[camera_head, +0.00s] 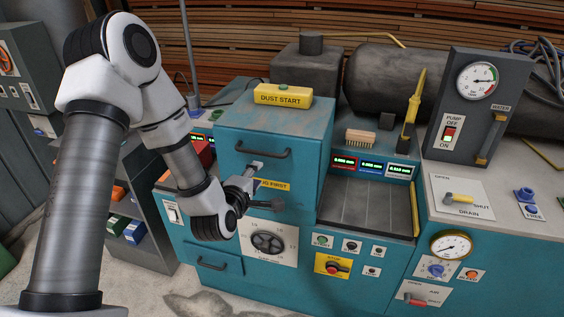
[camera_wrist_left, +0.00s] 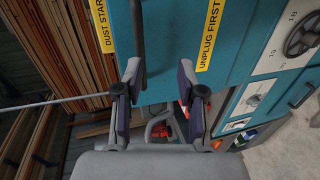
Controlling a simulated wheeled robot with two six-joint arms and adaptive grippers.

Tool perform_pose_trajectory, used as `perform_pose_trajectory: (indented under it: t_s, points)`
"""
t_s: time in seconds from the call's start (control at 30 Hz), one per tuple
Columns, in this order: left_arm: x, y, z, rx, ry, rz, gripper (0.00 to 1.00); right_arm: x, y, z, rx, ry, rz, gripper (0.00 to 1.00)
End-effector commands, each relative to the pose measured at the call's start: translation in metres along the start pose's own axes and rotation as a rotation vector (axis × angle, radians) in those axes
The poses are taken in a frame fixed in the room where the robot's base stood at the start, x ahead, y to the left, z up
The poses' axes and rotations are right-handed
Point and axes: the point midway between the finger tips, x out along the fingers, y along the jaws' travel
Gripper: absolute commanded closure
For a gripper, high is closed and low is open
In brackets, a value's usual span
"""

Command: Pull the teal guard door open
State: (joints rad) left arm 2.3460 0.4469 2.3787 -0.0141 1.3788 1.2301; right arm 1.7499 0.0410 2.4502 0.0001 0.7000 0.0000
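The teal guard door (camera_head: 279,142) is the upper front of the teal machine, and it looks closed. Its dark bar handle (camera_head: 264,154) runs across it, above a yellow label (camera_head: 275,185). In the left wrist view the handle (camera_wrist_left: 138,35) runs down toward one fingertip, and the label (camera_wrist_left: 209,36) lies right of it. My left gripper (camera_head: 267,186) is in front of the door, just below the handle. In the left wrist view its fingers (camera_wrist_left: 161,90) are wide apart with nothing between them. I cannot tell whether a finger touches the handle. My right gripper is not in view.
A yellow "DUST START" box (camera_head: 283,96) sits on top of the machine. A dark handwheel (camera_head: 267,243) is below the door. A recessed tray (camera_head: 366,205) and a pump panel (camera_head: 474,105) are to the right. A grey shelf unit (camera_head: 125,215) stands left.

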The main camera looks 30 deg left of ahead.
Motion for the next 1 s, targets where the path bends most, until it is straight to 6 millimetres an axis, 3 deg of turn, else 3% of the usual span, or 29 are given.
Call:
perform_pose_trajectory:
  t_s: [0.1, 0.2, 0.6, 0.9, 0.93, 1.0]
  points:
    - [-0.001, 0.023, -0.004, -0.025, 0.007, 0.043, 0.61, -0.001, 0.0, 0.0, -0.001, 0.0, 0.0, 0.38]
    - [0.003, 0.031, -0.004, -0.027, 0.007, 0.056, 0.61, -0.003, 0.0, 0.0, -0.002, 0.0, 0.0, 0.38]
    - [0.068, 0.035, -0.004, -0.023, 0.005, 0.054, 0.61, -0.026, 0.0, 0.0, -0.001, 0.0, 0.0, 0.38]
    - [0.077, 0.033, -0.004, -0.025, 0.005, 0.053, 0.61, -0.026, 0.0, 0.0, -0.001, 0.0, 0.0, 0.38]
    - [0.077, 0.033, -0.004, -0.025, 0.005, 0.053, 0.64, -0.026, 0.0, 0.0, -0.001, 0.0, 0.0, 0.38]
    - [0.077, 0.033, -0.004, -0.025, 0.005, 0.053, 0.89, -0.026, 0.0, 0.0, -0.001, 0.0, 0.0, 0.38]
